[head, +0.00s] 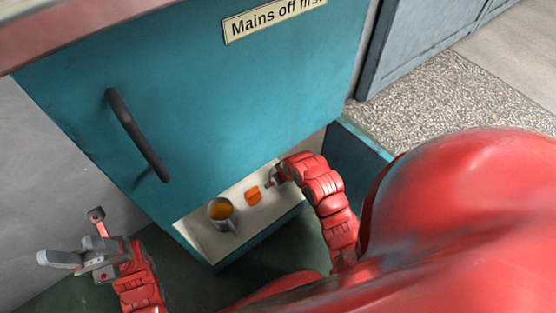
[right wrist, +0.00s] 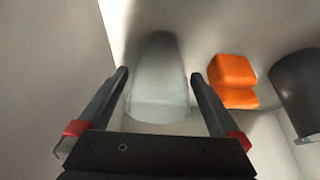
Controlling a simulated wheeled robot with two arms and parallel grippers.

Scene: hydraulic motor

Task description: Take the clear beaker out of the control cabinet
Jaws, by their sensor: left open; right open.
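The clear beaker (right wrist: 158,85) is a see-through, pale upright shape in the right wrist view. My right gripper (right wrist: 159,75) is open, with one finger on each side of the beaker; I cannot tell if they touch it. In the head view my right gripper (head: 274,181) reaches into the low opening of the teal control cabinet (head: 220,90), over a pale shelf floor (head: 205,243). The beaker cannot be made out there. My left gripper (head: 72,238) is open and empty, outside the cabinet at the lower left.
An orange block (right wrist: 236,82) stands just right of the beaker; it also shows in the head view (head: 253,195). Beyond it is a grey mug (right wrist: 298,85), orange inside in the head view (head: 222,213). A pale wall (right wrist: 50,70) is close on the left. A dark handle (head: 137,135) juts from the cabinet.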

